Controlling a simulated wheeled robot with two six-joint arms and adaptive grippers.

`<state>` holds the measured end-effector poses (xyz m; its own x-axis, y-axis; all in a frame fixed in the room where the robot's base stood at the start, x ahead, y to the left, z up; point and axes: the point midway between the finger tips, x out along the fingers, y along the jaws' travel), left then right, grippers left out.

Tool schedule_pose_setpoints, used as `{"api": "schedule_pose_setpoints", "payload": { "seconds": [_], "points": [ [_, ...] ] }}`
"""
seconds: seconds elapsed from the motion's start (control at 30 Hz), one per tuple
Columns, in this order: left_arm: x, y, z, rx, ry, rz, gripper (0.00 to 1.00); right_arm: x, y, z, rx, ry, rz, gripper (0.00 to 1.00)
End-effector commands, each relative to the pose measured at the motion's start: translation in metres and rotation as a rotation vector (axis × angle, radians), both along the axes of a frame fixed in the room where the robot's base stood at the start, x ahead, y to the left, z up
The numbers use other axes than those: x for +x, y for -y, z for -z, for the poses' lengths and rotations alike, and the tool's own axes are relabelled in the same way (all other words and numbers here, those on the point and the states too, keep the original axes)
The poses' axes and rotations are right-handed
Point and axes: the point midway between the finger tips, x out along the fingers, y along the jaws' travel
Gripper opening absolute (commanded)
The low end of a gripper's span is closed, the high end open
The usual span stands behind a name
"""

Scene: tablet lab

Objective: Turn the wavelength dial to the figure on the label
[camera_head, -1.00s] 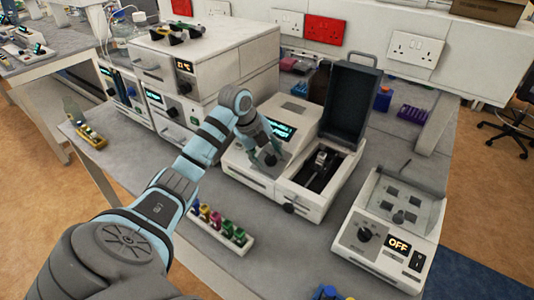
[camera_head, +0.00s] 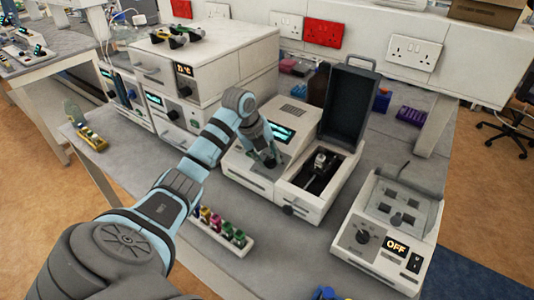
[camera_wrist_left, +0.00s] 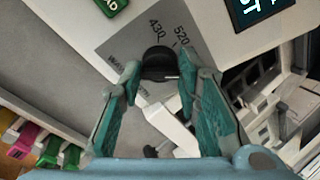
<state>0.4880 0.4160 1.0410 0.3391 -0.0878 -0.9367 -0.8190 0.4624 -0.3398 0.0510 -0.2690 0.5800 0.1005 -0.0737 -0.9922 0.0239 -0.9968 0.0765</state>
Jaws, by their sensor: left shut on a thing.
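The wavelength dial is a black knob (camera_wrist_left: 158,62) on the grey scale panel of the white instrument (camera_head: 245,173). In the left wrist view the figures 430 and 520 are printed beside it. My left gripper (camera_wrist_left: 160,75) has a finger on each side of the knob and is shut on it; it also shows in the head view (camera_head: 270,160), covering most of the dial. I cannot read which way the knob points. The instrument's display (camera_head: 282,133) is lit but too small to read. I cannot make out the label. My right gripper is not in view.
To the right, the instrument's lid (camera_head: 347,95) stands open over a dark chamber. A rack of coloured-cap vials (camera_head: 225,232) lies in front. A white device showing OFF (camera_head: 385,235) stands at the right. Stacked white units (camera_head: 205,65) are behind my arm.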

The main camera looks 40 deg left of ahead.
Motion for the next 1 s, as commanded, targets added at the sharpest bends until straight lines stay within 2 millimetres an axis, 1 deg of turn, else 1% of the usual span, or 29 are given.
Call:
{"api": "schedule_pose_setpoints", "payload": {
  "seconds": [0.1,0.5,0.7,1.0],
  "points": [
    [0.0,0.0,-0.002,0.036,-0.006,0.082,0.02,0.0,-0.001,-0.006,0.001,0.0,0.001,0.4],
    [0.001,0.001,-0.001,0.151,-0.017,0.343,0.02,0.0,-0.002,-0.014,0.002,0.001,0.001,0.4],
    [0.002,0.002,-0.001,0.183,-0.021,0.412,0.02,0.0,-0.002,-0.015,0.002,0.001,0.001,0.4],
    [0.002,0.002,-0.001,0.195,-0.022,0.441,0.02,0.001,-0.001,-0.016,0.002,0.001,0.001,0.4]
  ]
}}
